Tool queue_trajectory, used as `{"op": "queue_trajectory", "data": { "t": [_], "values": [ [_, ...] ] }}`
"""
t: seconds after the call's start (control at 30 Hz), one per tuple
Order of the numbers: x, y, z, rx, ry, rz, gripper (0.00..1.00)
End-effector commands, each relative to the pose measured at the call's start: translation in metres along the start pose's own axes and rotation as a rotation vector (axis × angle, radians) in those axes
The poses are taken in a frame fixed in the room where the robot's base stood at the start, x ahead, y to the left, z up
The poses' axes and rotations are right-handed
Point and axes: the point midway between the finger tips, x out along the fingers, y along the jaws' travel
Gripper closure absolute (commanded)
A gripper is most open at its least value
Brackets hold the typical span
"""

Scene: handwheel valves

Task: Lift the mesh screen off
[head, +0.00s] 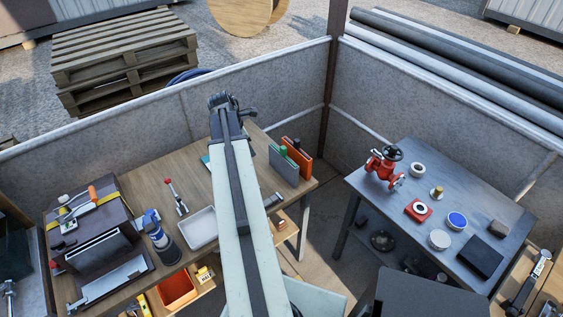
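I cannot pick out a mesh screen for certain. A pale grey round piece (439,239) lies on the dark metal table at the right, but its surface is too small to tell whether it is mesh. A red valve (383,168) with a black handwheel (393,153) stands at the back left of that table. My gripper (222,101) is at the far end of my outstretched arm, over the back of the wooden bench near the wall. It is well left of the valve and the round pieces. Its fingers are small and dark, and their opening cannot be made out.
The metal table (375,190) also holds a red square piece (417,211), a blue disc (457,220) and a black box (480,256). The wooden bench holds a white tray (199,228), upright folders (284,165) and a tool case (92,234). A gap separates the tables.

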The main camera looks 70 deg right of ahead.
Motion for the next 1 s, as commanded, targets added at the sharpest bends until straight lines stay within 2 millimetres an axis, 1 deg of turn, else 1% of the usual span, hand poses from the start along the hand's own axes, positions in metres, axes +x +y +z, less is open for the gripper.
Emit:
{"op": "queue_trajectory", "data": {
  "t": [0.03,0.1,0.13,0.2,0.27,0.37,0.57,0.7,0.77,0.87,1.0],
  "values": [
    [0.008,-0.006,0.039,-0.037,-0.02,-0.014,0.51],
    [0.016,-0.016,0.077,-0.098,-0.042,-0.029,0.51],
    [0.019,-0.019,0.089,-0.117,-0.049,-0.034,0.51],
    [0.023,-0.025,0.106,-0.15,-0.059,-0.043,0.51],
    [0.024,-0.027,0.112,-0.164,-0.063,-0.046,0.51],
    [0.027,-0.028,0.112,-0.169,-0.064,-0.047,0.51],
    [0.052,-0.028,0.111,-0.167,-0.063,-0.047,0.51],
    [0.052,-0.028,0.113,-0.168,-0.062,-0.046,0.51],
    [0.056,-0.028,0.112,-0.167,-0.062,-0.046,0.51],
    [0.071,-0.026,0.113,-0.167,-0.062,-0.046,0.51],
    [0.098,-0.025,0.115,-0.168,-0.062,-0.046,0.51]
  ]
}}
